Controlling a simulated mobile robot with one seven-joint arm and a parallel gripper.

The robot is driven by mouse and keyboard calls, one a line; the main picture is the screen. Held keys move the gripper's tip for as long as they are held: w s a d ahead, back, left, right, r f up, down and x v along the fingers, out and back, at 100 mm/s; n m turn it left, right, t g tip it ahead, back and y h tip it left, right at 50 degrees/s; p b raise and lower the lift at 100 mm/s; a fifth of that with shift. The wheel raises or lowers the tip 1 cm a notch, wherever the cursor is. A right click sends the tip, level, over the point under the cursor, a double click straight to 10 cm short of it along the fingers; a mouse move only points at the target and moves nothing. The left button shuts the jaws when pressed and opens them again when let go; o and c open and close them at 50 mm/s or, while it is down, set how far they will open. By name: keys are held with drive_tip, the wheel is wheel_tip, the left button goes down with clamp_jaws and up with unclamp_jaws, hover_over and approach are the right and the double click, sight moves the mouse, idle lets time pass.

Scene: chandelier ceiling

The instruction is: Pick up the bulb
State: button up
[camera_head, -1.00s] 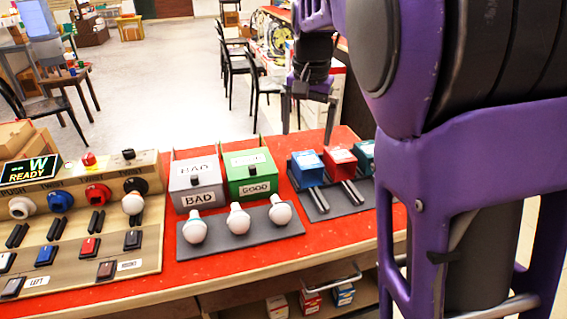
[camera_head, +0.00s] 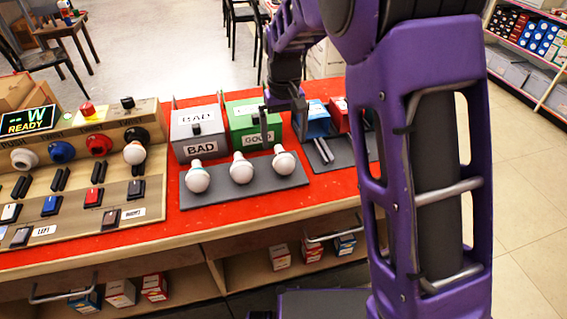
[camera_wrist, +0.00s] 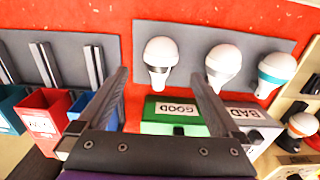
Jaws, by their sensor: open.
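Three white bulbs lie in a row on a grey mat (camera_head: 230,196): a left bulb (camera_head: 197,178), a middle bulb (camera_head: 241,168) and a right bulb (camera_head: 284,161). In the wrist view the row is reversed, so the right bulb (camera_wrist: 160,55) is leftmost, then the middle bulb (camera_wrist: 223,62) and the left bulb (camera_wrist: 276,68), which has a teal collar. My gripper (camera_head: 283,122) is open and empty above the GOOD box, behind the right bulb. In the wrist view that bulb appears between and just beyond my open fingertips (camera_wrist: 159,74).
A grey BAD box (camera_head: 198,148) and a green GOOD box (camera_head: 242,112) stand behind the mat. Blue (camera_head: 316,122) and red boxes are to the right. A control panel (camera_head: 75,205) with a READY screen (camera_head: 28,119) and another bulb (camera_head: 134,153) is at left. The red tabletop (camera_head: 225,222) is clear in front.

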sight(284, 154)
drive_tip(key=shift+s+f+b, duration=0.1)
drive_tip(key=shift+f+b, duration=0.4)
drive_tip(key=shift+f, duration=3.05)
drive_tip(key=c, duration=1.3)
